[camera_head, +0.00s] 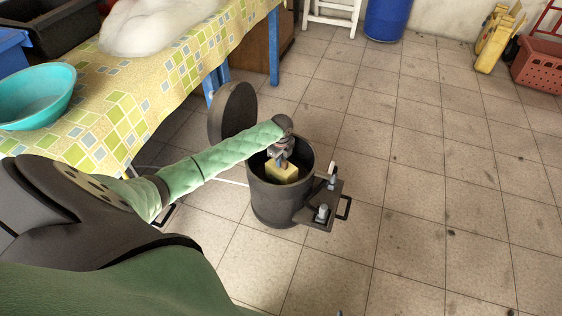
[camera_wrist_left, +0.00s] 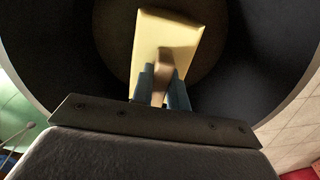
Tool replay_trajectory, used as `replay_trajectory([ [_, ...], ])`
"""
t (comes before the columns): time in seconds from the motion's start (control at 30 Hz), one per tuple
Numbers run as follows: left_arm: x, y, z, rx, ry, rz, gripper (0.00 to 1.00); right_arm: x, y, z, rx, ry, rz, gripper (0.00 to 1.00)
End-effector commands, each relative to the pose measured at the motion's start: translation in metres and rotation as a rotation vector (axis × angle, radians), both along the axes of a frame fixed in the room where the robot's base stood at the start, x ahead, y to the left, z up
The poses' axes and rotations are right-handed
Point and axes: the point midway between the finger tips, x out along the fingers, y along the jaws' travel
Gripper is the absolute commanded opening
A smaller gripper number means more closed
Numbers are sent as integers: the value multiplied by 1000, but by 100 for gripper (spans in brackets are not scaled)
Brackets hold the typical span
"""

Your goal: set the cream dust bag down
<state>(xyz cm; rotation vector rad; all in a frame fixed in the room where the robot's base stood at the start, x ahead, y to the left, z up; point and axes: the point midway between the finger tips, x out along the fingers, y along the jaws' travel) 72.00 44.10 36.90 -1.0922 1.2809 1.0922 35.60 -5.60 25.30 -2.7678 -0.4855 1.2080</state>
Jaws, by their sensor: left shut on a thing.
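The cream dust bag (camera_head: 284,174) is a pale yellow block inside the dark open canister (camera_head: 272,207). In the left wrist view the dust bag (camera_wrist_left: 168,35) lies beyond my fingertips, against the dark interior. My left gripper (camera_head: 281,160) reaches down through the canister's mouth. In the left wrist view the gripper (camera_wrist_left: 163,85) is shut on a brown tab on the bag. Whether the bag touches the canister's floor cannot be told. My right gripper is not in view.
The round lid (camera_head: 231,112) stands open at the canister's back left. A bracket with fittings (camera_head: 322,212) sticks out at its right. A table with a patterned cloth (camera_head: 150,88) and a teal basin (camera_head: 36,95) is at the left.

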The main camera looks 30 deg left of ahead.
Motion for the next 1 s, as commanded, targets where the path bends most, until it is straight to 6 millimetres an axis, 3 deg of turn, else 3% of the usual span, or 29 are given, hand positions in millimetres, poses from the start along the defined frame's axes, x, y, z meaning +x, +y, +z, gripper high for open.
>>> replay_trajectory([
  [0.2, 0, 1, -3, 1, -1, 0, 0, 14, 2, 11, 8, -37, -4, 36],
  [0.53, 0, 1, -5, 1, 0, 1, 0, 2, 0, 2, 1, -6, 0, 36],
  [0.57, 0, 1, -5, 1, 0, 1, 18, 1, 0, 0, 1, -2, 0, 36],
  [0.67, 0, 1, -5, 1, 0, 1, 37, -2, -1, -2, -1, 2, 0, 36],
  [1.0, 0, 1, -4, 1, -1, 1, 38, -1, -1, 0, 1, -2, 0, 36],
])
